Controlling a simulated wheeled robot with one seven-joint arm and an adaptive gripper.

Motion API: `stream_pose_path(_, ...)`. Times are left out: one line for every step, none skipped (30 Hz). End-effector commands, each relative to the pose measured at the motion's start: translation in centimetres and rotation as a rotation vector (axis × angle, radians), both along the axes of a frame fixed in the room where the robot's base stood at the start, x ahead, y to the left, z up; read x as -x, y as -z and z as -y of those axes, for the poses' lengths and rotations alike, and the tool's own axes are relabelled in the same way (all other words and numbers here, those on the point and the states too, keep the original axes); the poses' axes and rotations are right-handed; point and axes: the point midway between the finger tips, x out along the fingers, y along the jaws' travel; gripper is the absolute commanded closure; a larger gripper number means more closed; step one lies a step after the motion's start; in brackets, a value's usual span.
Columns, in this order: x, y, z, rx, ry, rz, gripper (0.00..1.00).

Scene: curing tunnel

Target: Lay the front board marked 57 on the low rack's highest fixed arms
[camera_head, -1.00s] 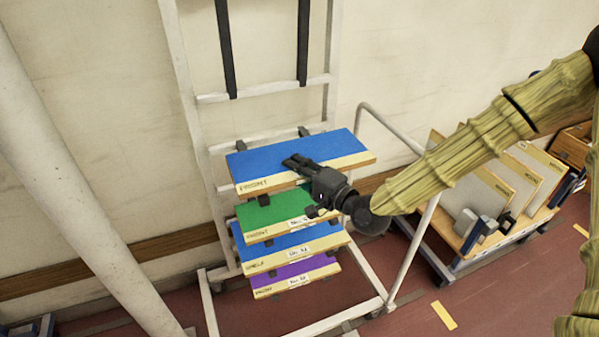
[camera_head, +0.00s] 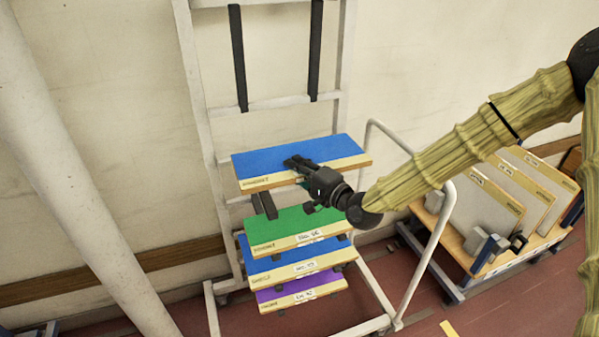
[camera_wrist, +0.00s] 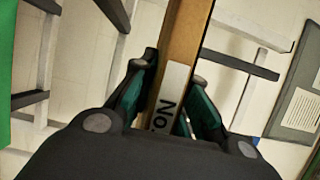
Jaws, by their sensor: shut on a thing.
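My gripper (camera_head: 305,172) is shut on the front edge of a blue board (camera_head: 262,160) with a pale wooden front strip. The board is held roughly level, above a pair of dark fixed arms (camera_head: 265,206) of the low rack (camera_head: 213,150). A gap shows between the board and these arms at the front. In the wrist view the fingers (camera_wrist: 168,100) grip the board's edge (camera_wrist: 185,35) over a white label (camera_wrist: 170,95) reading "No". Its number is hidden, so I cannot tell if it is 57.
Below, the rack holds a green board (camera_head: 290,222), another blue board (camera_head: 290,250) and a purple board (camera_head: 295,284). Two long dark bars (camera_head: 238,60) hang higher on the frame. A curved white rail (camera_head: 440,225) stands right. A cart (camera_head: 455,255) carries upright grey boards (camera_head: 485,200).

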Motion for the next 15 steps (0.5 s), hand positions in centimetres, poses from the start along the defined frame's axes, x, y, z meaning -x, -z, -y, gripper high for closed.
stream_pose_path(-0.4, -0.1, -0.1, 0.0, 0.0, 0.003, 1.0)
stream_pose_path(-0.6, -0.1, -0.2, 0.0, 0.0, 0.003, 1.0)
stream_pose_path(-0.8, -0.1, -0.3, 0.0, 0.001, 0.004, 1.0)
stream_pose_path(-1.0, -0.1, -0.3, 0.0, 0.001, 0.004, 1.0)
stream_pose_path(-1.2, -0.1, -0.4, 0.0, 0.001, 0.003, 1.0)
stream_pose_path(-1.4, -0.1, -0.4, 0.0, 0.0, 0.003, 1.0)
stream_pose_path(-1.6, -0.1, -0.5, 0.0, 0.0, 0.003, 1.0)
stream_pose_path(-1.8, -0.1, -0.6, 0.0, 0.0, 0.003, 1.0)
stream_pose_path(-2.1, -0.1, -0.6, 0.0, 0.0, 0.003, 1.0)
stream_pose_path(-2.3, -0.1, -0.7, 0.0, 0.0, 0.003, 1.0)
stream_pose_path(-2.4, -0.1, -0.8, 0.0, 0.0, 0.003, 1.0)
stream_pose_path(-2.7, -0.1, -0.9, 0.0, 0.0, 0.003, 1.0)
stream_pose_path(-2.8, -0.1, -0.9, 0.001, 0.0, 0.003, 1.0)
stream_pose_path(-3.0, -0.1, -1.0, 0.001, 0.0, 0.003, 1.0)
stream_pose_path(-3.3, -0.1, -1.1, 0.001, 0.0, 0.003, 1.0)
